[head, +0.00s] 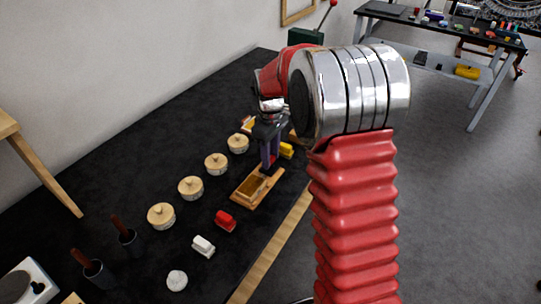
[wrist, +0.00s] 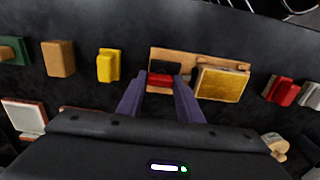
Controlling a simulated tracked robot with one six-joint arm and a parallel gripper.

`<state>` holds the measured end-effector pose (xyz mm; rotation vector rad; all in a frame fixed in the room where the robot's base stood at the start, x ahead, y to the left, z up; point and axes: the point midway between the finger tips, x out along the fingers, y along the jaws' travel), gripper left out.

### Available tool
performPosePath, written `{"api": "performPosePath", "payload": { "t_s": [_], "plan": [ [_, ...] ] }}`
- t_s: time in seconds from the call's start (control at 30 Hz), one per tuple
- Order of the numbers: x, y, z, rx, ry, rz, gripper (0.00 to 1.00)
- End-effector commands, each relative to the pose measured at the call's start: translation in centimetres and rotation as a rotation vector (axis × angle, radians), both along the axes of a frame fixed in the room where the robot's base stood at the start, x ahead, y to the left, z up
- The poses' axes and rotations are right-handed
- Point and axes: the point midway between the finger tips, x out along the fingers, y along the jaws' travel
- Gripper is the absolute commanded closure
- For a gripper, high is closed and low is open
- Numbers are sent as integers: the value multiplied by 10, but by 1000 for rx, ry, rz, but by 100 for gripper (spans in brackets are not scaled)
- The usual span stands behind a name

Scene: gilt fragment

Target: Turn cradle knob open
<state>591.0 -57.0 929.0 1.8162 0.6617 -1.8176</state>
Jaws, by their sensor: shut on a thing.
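The cradle (head: 245,199) is a wooden board on the black table, and it also shows in the wrist view (wrist: 198,57). A gold fragment (wrist: 220,83) in a wooden frame lies on its right part in the wrist view. The knob (wrist: 164,69), black with some red, sits at the cradle's left end there. My gripper (head: 268,166) reaches down over the cradle's far end in the head view. In the wrist view its purple fingers (wrist: 161,82) are on either side of the knob, shut on it. The fingers partly hide the knob, and its turn angle is unclear.
Several round wooden lidded pots (head: 190,187) line the table left of the cradle. A red block (head: 225,221), a white block (head: 203,246) and a yellow block (wrist: 108,65) lie near the cradle.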

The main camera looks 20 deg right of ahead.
Motion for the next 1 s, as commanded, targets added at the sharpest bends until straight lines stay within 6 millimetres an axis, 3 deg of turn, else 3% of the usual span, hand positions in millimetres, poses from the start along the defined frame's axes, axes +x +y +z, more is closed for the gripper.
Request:
{"api": "performPosePath", "payload": {
  "t_s": [0.47, 1.0],
  "plan": [
    [0, -1, 0, -2, -1, -119, 90],
    [0, -1, 0, -1, -2, -574, 90]
  ]
}}
